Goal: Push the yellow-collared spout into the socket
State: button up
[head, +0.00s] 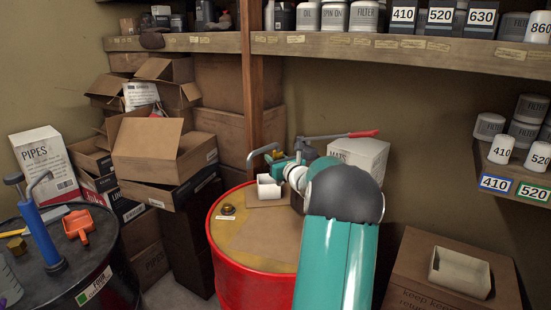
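A grey bent spout (262,149) stands at the back of the red drum (234,254), just left of my gripper. A small spot of yellow shows at its right end, close to the gripper; I cannot tell whether it is the collar. My gripper (287,163) is at the end of my teal and white arm, over the back of the drum. It is small here and partly hidden by the arm, so I cannot tell whether its fingers are open or touch the spout. A grey fitting (308,150) with a red-gripped lever (362,134) is behind it. The socket cannot be made out.
A white open container (268,188) stands on the drum's back; a dark bung (228,211) is at its left. A white box (360,158) is behind. A black drum (92,285) with a blue pump (42,228) is left. Shelves hang above; cartons stand behind.

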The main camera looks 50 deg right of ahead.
jog(key=o, duration=0.4)
jog(key=shift+o, duration=0.2)
jog(key=v, duration=1.4)
jog(key=shift+w+a, duration=0.1)
jog(key=shift+w, duration=0.05)
